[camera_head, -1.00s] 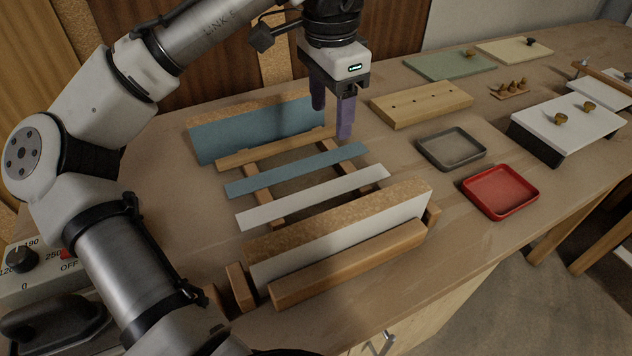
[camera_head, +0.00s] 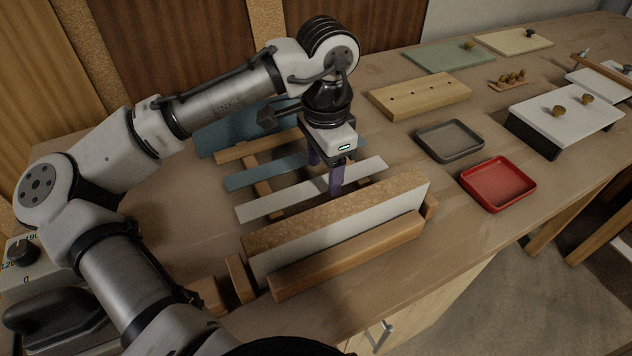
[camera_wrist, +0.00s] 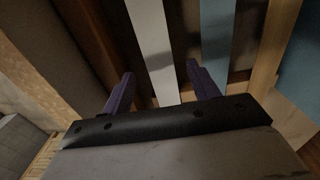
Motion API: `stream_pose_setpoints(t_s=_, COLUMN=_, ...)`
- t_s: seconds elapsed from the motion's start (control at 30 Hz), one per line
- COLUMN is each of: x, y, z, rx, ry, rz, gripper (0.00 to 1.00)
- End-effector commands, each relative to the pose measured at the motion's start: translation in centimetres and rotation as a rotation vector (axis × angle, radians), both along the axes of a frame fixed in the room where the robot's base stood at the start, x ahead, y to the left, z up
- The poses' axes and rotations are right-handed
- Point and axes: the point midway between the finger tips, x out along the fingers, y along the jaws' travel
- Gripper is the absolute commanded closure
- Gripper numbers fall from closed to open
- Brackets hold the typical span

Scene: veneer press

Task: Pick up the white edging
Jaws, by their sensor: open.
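The white edging (camera_head: 285,200) is a long flat strip lying across wooden rails on the bench, between a blue strip and a board with a white face. My gripper (camera_head: 325,177) is above the strip's right part, with its purple fingers pointing down and apart. In the wrist view the white edging (camera_wrist: 152,45) runs down into the gap between the two fingers (camera_wrist: 160,92), nearer the left finger. Nothing is held. Whether the fingertips reach down beside the strip is hard to tell.
The blue strip (camera_head: 240,178) lies parallel behind the white one. The upright cork-edged board with a white face (camera_head: 340,233) stands close in front. A blue-faced board (camera_head: 222,138) stands behind. A grey tray (camera_head: 450,141) and a red tray (camera_head: 498,184) sit to the right.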

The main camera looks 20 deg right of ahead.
Motion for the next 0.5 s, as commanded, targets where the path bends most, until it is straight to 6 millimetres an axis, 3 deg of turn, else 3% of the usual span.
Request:
stream_pose_setpoints(t_s=0.13, x=-0.02, y=0.01, z=-1.32, rx=0.0, ry=0.0, rz=-0.001, gripper=0.4)
stream_pose_setpoints(t_s=0.37, x=0.0, y=0.0, z=-1.49, rx=0.0, ry=0.0, rz=0.0, gripper=0.4)
stream_pose_setpoints(t_s=0.5, x=0.01, y=0.0, z=-1.47, rx=0.0, ry=0.0, rz=0.0, gripper=0.57)
